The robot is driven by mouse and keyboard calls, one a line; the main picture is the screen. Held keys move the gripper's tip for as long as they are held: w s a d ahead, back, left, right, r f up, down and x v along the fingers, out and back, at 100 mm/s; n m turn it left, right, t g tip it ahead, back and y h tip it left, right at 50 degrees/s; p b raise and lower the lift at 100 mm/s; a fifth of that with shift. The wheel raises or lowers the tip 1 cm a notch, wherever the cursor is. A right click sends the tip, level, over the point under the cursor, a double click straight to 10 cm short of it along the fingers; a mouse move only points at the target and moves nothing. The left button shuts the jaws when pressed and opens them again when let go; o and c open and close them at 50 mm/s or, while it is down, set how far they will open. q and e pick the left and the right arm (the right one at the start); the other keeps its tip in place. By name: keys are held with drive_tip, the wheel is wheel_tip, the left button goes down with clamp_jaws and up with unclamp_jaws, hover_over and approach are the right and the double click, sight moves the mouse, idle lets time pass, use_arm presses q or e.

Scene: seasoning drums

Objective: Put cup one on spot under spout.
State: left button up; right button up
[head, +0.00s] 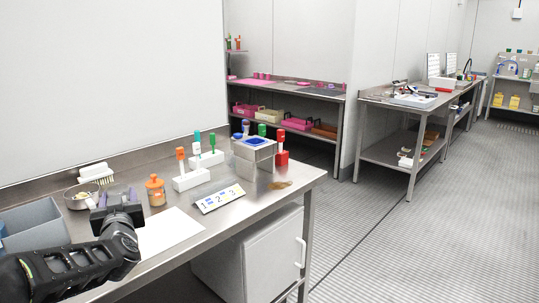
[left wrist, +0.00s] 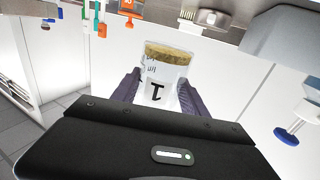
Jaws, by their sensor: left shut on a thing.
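Cup one (left wrist: 163,82) is a clear cup marked with a black 1, with brown-yellow contents showing at its top end in the left wrist view. My left gripper (left wrist: 158,92) is shut on it, with a dark finger on each side. In the head view my left gripper (head: 117,197) is at the left part of the steel table, beside the orange jar (head: 155,191); the cup cannot be made out there. A metal stand (head: 253,158) with blue tops is farther right on the table. I cannot make out the spout or the spot under it.
A card numbered 1 2 3 (head: 218,199) and white holders with coloured-handled tools (head: 192,178) stand between my gripper and the stand. A metal bowl (head: 80,197), white brush (head: 96,173) and grey bin (head: 35,228) are at left. A white sheet (head: 170,232) lies in front.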

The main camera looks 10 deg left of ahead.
use_arm(q)
drive_tip(key=shift+s+r, duration=0.1)
drive_tip(key=shift+r, duration=0.25)
drive_tip(key=d+f+m+t+h+p, duration=0.1)
drive_tip(key=d+f+m+h+p, duration=0.1)
drive_tip(key=d, duration=0.7)
drive_tip(key=s+d+f+m+t+h+p, duration=0.1)
drive_tip(key=d+f+m+h+p, duration=0.1)
drive_tip(key=d+f+h+p, duration=0.2)
drive_tip(key=s+d+f+m+t+h+p, duration=0.1)
drive_tip(key=d+f, duration=0.6)
drive_tip(key=d, duration=0.8)
drive_tip(key=m+h+p, duration=0.1)
drive_tip(key=h+p, duration=0.1)
drive_tip(key=shift+d+f+m+h, duration=0.25)
drive_tip(key=shift+f+m+h, duration=0.05)
drive_tip(key=shift+f+h, duration=0.1)
drive_tip(key=shift+f, duration=0.1)
